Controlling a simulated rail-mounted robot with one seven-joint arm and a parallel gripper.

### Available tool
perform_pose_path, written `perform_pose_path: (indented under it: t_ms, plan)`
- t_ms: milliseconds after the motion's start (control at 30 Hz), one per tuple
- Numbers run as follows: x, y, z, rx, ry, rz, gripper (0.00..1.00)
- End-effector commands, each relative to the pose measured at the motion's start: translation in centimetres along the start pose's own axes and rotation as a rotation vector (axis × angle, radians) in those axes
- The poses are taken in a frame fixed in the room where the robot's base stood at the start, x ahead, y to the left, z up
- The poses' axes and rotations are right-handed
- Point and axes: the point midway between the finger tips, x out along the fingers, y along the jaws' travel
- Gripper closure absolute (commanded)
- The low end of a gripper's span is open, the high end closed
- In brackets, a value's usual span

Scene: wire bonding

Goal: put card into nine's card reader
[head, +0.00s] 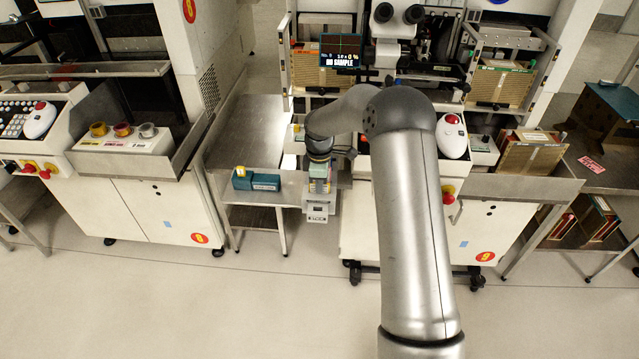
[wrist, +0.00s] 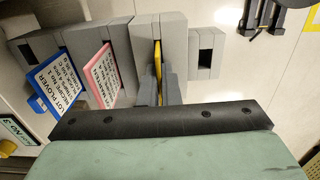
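My gripper (head: 319,182) points down in front of the small side table, at a grey slotted card rack (head: 318,207). In the wrist view, the rack (wrist: 118,55) holds a blue-edged card (wrist: 55,80), a pink-edged card (wrist: 100,76) and a yellow-edged card (wrist: 157,60). A block at its right end shows an empty dark slot. My dark fingers (wrist: 166,90) are at the yellow-edged card. Whether they grip it is hidden by the gripper body. Machine nine (head: 484,218) stands right of the rack, partly behind my arm. I cannot make out its card reader for certain.
A teal box (head: 256,181) with a yellow top part sits on the side table (head: 245,135), left of my gripper. Machine eight (head: 150,205) stands on the left. A white trackball unit (head: 452,136) is on machine nine. The floor in front is clear.

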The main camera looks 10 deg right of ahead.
Motion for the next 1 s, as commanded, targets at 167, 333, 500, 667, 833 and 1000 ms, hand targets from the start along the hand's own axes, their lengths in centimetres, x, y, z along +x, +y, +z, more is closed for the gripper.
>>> perform_pose_path:
  t_ms: [167,333,500,667,833,1000]
  plan:
    - [0.0,0.0,0.0,0.000,0.000,0.000,0.71]
    - [0.0,0.0,0.0,0.000,0.000,0.000,0.71]
    - [-0.7,0.1,0.0,0.000,0.001,0.002,0.71]
    - [-3.5,0.1,0.0,0.001,0.000,0.005,0.71]
    - [-7.7,0.1,0.0,0.000,0.001,0.006,0.71]
    - [-11.8,0.1,-0.1,0.001,0.002,0.006,0.71]
